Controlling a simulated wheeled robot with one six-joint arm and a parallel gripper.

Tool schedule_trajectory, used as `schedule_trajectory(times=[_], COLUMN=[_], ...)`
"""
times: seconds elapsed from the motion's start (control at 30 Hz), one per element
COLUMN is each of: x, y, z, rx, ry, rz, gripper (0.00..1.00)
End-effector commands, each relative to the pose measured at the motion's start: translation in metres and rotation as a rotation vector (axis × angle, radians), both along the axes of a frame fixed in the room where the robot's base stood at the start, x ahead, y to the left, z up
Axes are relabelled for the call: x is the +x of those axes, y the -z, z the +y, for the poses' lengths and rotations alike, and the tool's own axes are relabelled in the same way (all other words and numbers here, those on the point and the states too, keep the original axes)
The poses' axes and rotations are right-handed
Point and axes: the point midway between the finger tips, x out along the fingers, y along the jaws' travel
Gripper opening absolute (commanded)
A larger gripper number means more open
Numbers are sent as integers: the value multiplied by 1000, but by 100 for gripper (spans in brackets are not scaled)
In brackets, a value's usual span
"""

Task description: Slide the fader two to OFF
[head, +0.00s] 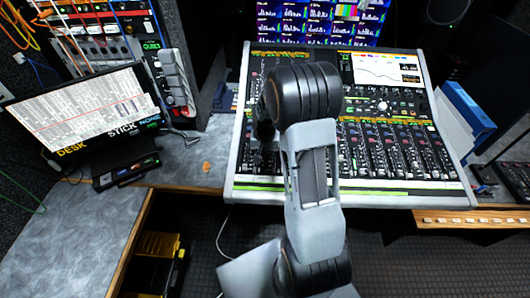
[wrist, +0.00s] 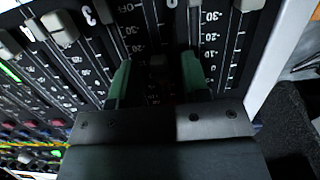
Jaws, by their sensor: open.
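The mixing console (head: 235,185) stands in front of me, and my arm covers part of its left fader area in the head view. In the wrist view my gripper (wrist: 156,78) is open, with its two green fingers apart over the fader strips. A dark shape lies between the fingers, too dark to tell whether it is a fader cap. Fader slots and printed scales with an OFF mark (wrist: 127,7) show beyond the fingers. A digit 3 (wrist: 88,15) is printed to the left. I cannot clearly make out fader two or its cap.
Pale fader caps stand nearby, one at upper left (wrist: 60,28) and one at upper right (wrist: 250,4). The console's pale side edge (wrist: 270,55) runs along the right. A monitor (head: 80,110) stands on the grey desk (head: 60,230) at left; a blue binder (head: 470,108) is at right.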

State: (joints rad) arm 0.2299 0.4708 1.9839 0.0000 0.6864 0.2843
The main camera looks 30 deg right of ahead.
Motion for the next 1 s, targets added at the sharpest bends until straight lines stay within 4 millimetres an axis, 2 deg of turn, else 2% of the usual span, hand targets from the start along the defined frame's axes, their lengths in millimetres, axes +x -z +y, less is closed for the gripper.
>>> schedule_trajectory(times=[0.13,0.57,0.9,1.0], x=[0,0,0,-6], y=[0,0,0,3], z=[0,0,0,7], rx=[0,0,0,0], ry=[0,0,0,-2], rz=[0,0,0,1], gripper=[43,1,0,0])
